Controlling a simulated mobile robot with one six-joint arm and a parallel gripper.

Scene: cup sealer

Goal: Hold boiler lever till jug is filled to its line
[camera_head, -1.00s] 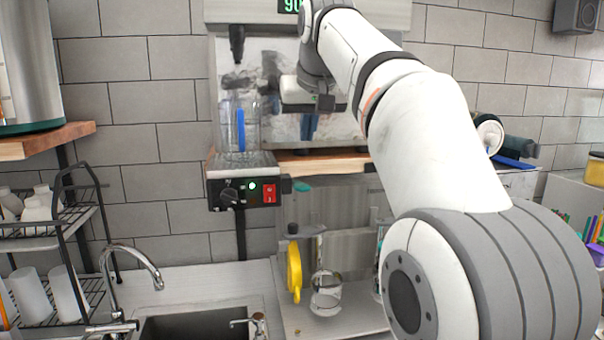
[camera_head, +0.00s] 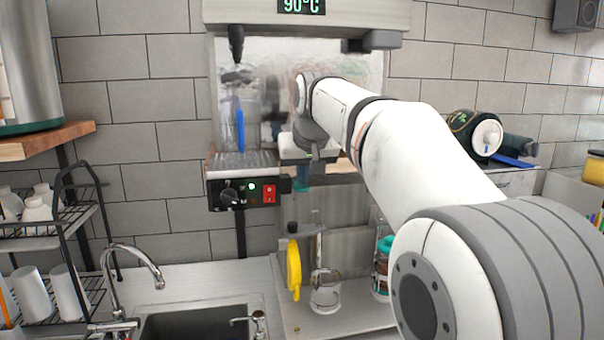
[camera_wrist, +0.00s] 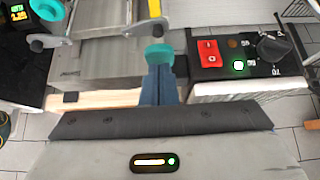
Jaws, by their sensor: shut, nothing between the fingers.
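The boiler (camera_head: 330,14) shows 90°C at the top of the head view. A black tap (camera_head: 236,44) hangs under its left side; I cannot make out a separate lever. The jug, clear with a blue handle (camera_head: 240,131), stands on the drip tray (camera_head: 243,160) below the tap. Its clear wall is faint, and its water level and line cannot be read. My gripper (camera_head: 303,170) is shut and empty, pointing down just right of the tray and apart from the jug. In the wrist view its blue fingers (camera_wrist: 160,85) are together near a teal knob (camera_wrist: 158,55).
The control panel (camera_head: 246,193) with a red switch, green light and black knob sits under the tray, close beside my gripper. A glass vessel (camera_head: 326,292) and a yellow-handled part (camera_head: 293,268) are below. A sink (camera_head: 195,325) and cup rack (camera_head: 50,255) lie left.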

